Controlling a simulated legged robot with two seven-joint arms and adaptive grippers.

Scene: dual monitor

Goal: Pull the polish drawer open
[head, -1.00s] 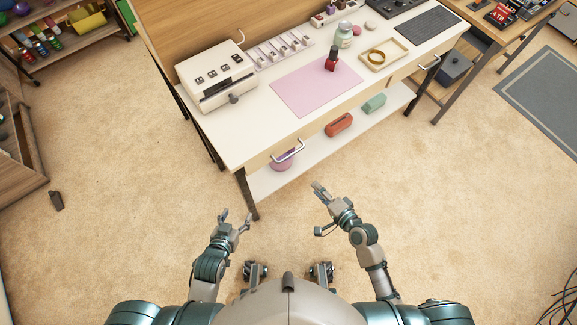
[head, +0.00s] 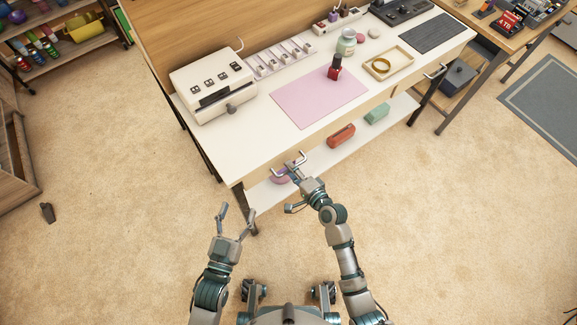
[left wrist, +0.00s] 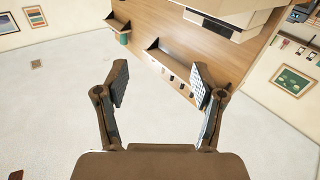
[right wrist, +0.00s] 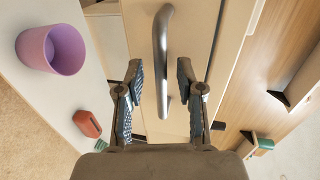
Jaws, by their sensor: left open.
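A silver bar handle (head: 289,160) is fixed to a pale drawer front (head: 322,138) under the white desk's front edge, toward its left end. The drawer looks shut. My right gripper (head: 294,175) is at this handle, fingers apart. In the right wrist view the handle (right wrist: 162,45) runs upright between the open fingers, with gaps visible on both sides. Whether the fingertips reach past the bar cannot be told. My left gripper (head: 238,210) is open and empty, low in front of the desk's left end. A red polish bottle (head: 334,68) stands on the desk's pink mat (head: 305,104).
A second handle (head: 435,71) is further right on the desk front. The lower shelf (head: 310,160) holds a purple cup (right wrist: 62,48), a red case (head: 341,136) and a green case (head: 376,112). A white box (head: 212,85) sits on the desk.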

